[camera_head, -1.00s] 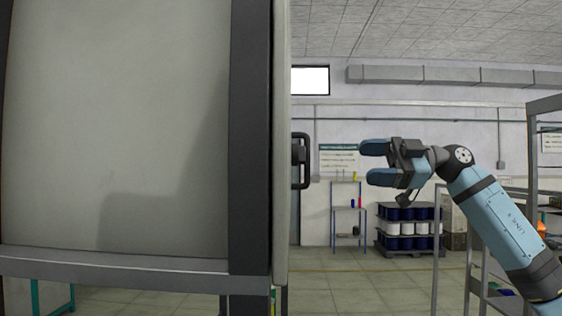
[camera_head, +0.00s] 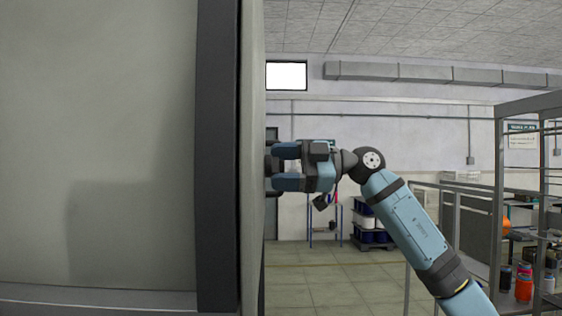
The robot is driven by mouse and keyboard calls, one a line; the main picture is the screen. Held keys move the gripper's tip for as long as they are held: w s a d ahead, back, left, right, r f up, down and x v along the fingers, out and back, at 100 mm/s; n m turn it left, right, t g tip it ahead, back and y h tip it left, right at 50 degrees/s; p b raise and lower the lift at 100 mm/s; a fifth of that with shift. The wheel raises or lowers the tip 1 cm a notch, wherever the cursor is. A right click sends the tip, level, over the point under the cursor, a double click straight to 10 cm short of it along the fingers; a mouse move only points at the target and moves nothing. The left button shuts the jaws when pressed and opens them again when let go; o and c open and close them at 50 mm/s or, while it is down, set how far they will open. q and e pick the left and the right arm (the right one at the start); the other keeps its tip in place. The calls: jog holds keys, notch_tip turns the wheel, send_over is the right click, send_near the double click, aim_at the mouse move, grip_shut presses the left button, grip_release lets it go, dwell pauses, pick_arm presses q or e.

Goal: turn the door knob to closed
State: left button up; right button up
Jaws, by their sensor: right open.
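The door knob (camera_head: 271,133) is a black loop-shaped handle on the right-hand face of the grey cabinet door (camera_head: 252,230). Most of it is hidden behind my right gripper, and a dark part shows between the fingers. My right gripper (camera_head: 274,166) is open, with its two blue fingers pointing left at the door. The fingertips overlap the knob in the picture; I cannot tell whether they touch it. My left gripper is out of view.
The large grey cabinet (camera_head: 90,120) with a dark frame post (camera_head: 217,150) fills the left. A metal rack (camera_head: 497,200) with spools stands at the right. Drums (camera_head: 370,220) stand at the back. The floor (camera_head: 320,285) between is clear.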

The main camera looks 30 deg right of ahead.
jog(key=shift+w+a, duration=0.1)
jog(key=shift+a, duration=0.05)
jog(key=shift+c, duration=0.2)
jog(key=c, duration=0.9)
jog(key=shift+n, duration=0.3)
jog(key=shift+n+b, duration=1.1)
jog(key=shift+n, duration=7.6)
